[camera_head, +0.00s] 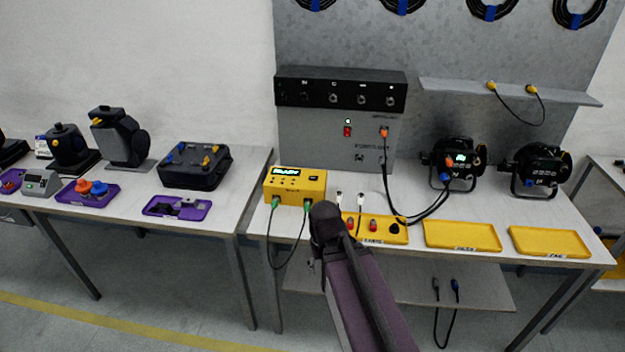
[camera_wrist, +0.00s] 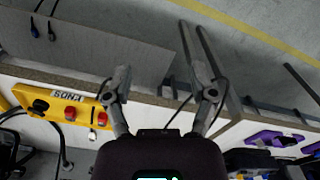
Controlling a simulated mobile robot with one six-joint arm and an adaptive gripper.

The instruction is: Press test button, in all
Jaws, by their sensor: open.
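The yellow tester box (camera_head: 295,185) stands at the left end of the right-hand table. Its small lit display (camera_head: 286,171) seems to read READY. Small dark buttons sit below the display; their labels are too small to read. Two green plugs (camera_head: 306,205) sit at its lower front, with dark cables hanging over the table edge. My gripper (camera_wrist: 163,84) is open with nothing between its fingers in the wrist view. In the head view my arm ends just right of and in front of the tester, apart from it as far as I can tell. The tester is not clearly visible in the wrist view.
A yellow tray of plugs (camera_head: 397,233) lies right of my arm; it also shows in the wrist view (camera_wrist: 84,118). Two empty yellow trays (camera_head: 462,235) follow. Two black par cans (camera_head: 541,168) stand behind. A grey panel with a black socket box (camera_head: 340,87) rises behind the tester.

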